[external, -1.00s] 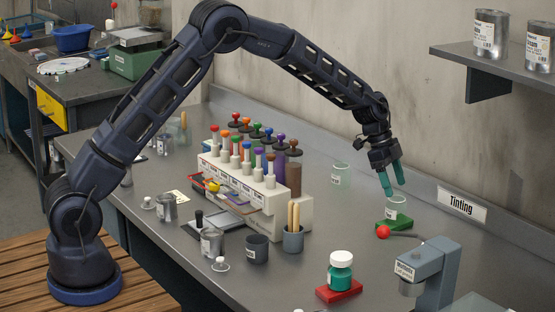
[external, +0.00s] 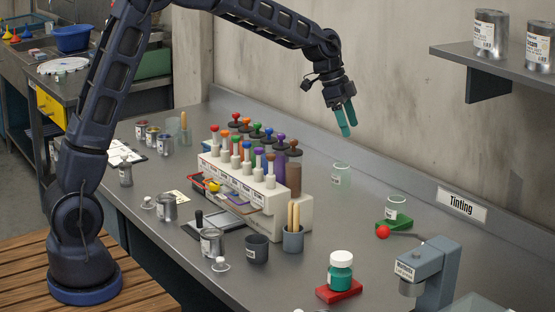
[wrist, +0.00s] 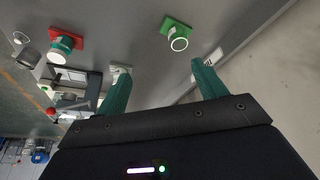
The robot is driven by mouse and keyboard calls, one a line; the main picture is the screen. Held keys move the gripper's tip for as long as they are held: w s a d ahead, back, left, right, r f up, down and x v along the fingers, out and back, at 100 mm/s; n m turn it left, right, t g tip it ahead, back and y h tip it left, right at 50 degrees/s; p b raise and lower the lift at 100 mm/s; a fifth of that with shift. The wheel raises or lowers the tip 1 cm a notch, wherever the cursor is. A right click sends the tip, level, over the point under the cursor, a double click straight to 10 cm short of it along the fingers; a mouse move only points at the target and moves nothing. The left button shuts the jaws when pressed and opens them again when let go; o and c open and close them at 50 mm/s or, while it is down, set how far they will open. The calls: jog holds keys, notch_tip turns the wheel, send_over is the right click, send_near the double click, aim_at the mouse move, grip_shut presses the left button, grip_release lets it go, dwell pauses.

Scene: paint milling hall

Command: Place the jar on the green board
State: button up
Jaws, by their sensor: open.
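In the wrist view the jar (wrist: 179,43) is on the green board (wrist: 176,26), seen from above. My gripper (external: 348,125) is open and empty, with teal fingers. It hangs in the air up and to the left of the green board, apart from the jar. A second clear jar (external: 341,174) stands on the bare bench below my gripper. A teal jar with a white lid (external: 340,271) stands on a red board (external: 339,292) at the front.
A rack of colourant bottles (external: 250,190) stands mid-bench. A grey stand-mounted device (external: 425,270) stands at the front right, and a red ball-ended lever (external: 383,232) is by the green board. A wall shelf (external: 480,57) holds tins. Cups and cans stand along the front.

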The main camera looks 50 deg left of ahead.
jog(key=s+a+r+n, duration=0.2)
jog(key=s+r, duration=0.2)
jog(key=s, duration=0.3)
jog(key=s+a+r+n, duration=0.1)
jog(key=s+a+r, duration=0.25)
jog(key=s, duration=0.25)
jog(key=s+a+n+y, duration=0.1)
jog(key=s+a+n, duration=0.1)
jog(key=s, duration=0.9)
jog(key=s+a+n+t+y, duration=0.1)
jog(key=s+a+n, duration=0.2)
jog(key=s, duration=0.9)
jog(key=s+a+n+t+y, duration=0.1)
jog(key=s+a+n, duration=0.1)
jog(key=s, duration=0.9)
jog(key=shift+s+a+f+n+y, duration=0.3)
jog(key=shift+a+f+n, duration=0.1)
jog(key=shift+a+f, duration=0.1)
